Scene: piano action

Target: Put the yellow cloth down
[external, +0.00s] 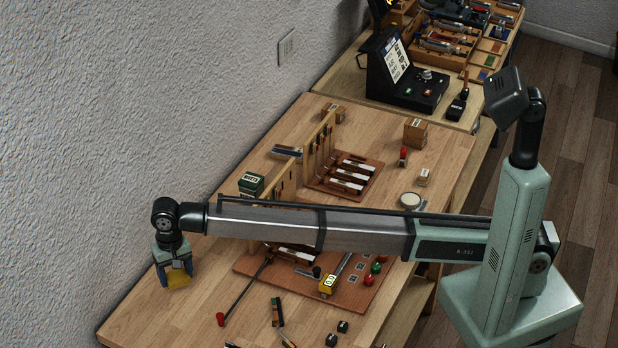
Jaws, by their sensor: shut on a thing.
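My gripper (177,271) is at the far left end of the wooden bench, pointing down. It is shut on the yellow cloth (178,280), which shows as a small yellow patch between and below the fingers. The cloth is at or just above the bench top; I cannot tell whether it touches the wood. Part of the cloth is hidden by the fingers.
The bench top (140,318) is bare around my gripper. A red-handled rod (221,319) lies nearby. A textured wall (90,150) runs close behind.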

